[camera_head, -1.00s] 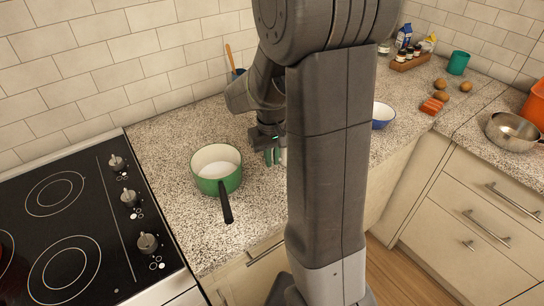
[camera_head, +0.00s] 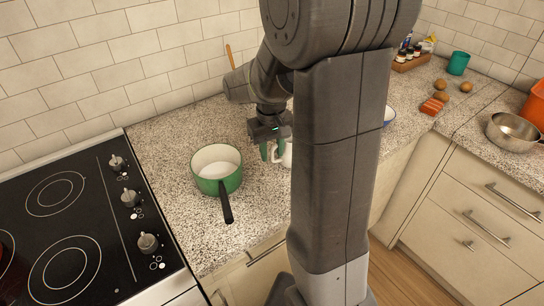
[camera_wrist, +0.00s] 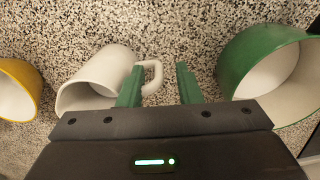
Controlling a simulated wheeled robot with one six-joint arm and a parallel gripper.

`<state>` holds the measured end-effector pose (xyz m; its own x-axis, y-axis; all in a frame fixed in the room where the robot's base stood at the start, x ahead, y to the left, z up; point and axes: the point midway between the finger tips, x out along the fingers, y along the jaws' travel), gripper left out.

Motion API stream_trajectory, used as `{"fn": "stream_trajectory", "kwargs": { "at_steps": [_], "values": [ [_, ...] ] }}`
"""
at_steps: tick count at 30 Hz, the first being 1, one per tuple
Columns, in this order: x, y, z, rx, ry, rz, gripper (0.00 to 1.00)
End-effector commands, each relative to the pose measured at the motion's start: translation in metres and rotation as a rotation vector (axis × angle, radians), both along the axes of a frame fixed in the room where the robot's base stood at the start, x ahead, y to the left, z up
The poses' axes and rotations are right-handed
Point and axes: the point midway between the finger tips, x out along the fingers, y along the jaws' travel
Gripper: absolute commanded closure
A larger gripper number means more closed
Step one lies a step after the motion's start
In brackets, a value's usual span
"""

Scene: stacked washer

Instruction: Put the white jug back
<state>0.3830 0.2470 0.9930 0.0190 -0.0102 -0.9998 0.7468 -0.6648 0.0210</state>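The white jug (camera_wrist: 95,82) lies left of my fingers in the wrist view, its open mouth toward the lower left. Its handle reaches into the gap between my two green fingers. My gripper (camera_wrist: 160,70) is open, with a gap between the handle and the right finger. The left finger overlaps the jug and handle; I cannot tell if it touches. In the head view my gripper (camera_head: 271,151) points down over the counter, right of the green pot. There the jug (camera_head: 287,157) shows only partly beside my arm.
The green pot (camera_head: 209,183) with a black handle stands close left of my gripper; it also shows in the wrist view (camera_wrist: 231,75). A yellow vessel (camera_wrist: 32,88) is beyond the jug. A stove (camera_head: 75,230) is at left. A tiled wall (camera_head: 100,75) runs behind.

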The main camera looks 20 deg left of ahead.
Motion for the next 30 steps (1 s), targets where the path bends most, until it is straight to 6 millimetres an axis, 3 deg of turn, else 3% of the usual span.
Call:
{"fn": "stream_trajectory", "kwargs": {
  "at_steps": [6,12,18,30],
  "values": [
    [0.000,0.001,0.050,0.004,-0.004,0.000,0.69],
    [-0.001,0.001,0.081,0.002,-0.002,0.000,0.69],
    [-0.002,0.001,0.092,0.001,-0.001,0.000,0.69],
    [-0.002,0.001,0.092,0.000,0.000,0.000,0.69]
  ]
}}
